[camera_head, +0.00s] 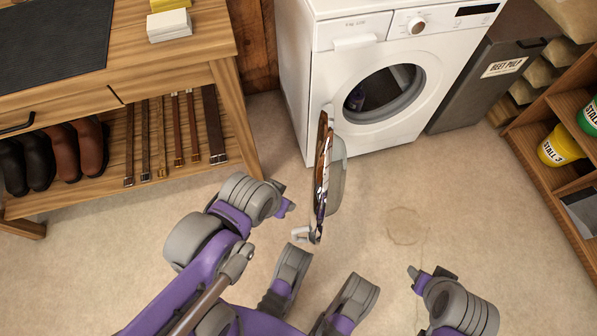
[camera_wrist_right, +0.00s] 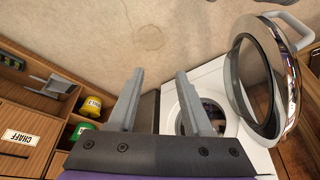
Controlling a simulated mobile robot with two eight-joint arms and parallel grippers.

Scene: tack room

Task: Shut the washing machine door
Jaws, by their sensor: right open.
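The white washing machine (camera_head: 345,65) stands at the top of the head view, its round opening (camera_head: 385,93) uncovered. Its round door (camera_head: 322,180), with a shiny rim and a handle, stands wide open at the left of the opening and is seen nearly edge-on. In the right wrist view the door (camera_wrist_right: 262,80) is large at the right, and the washing machine (camera_wrist_right: 222,82) shows partly behind my gripper. My right gripper (camera_wrist_right: 160,72) is open and empty, its fingers apart from the door. I cannot make out my left gripper.
A wooden bench (camera_head: 180,72) with boots and straps stands left of the machine. A dark bin (camera_head: 480,85) stands right of it, and a wooden shelf (camera_head: 535,138) with labelled buckets at far right. The floor (camera_head: 380,190) before the machine is clear, with a stain.

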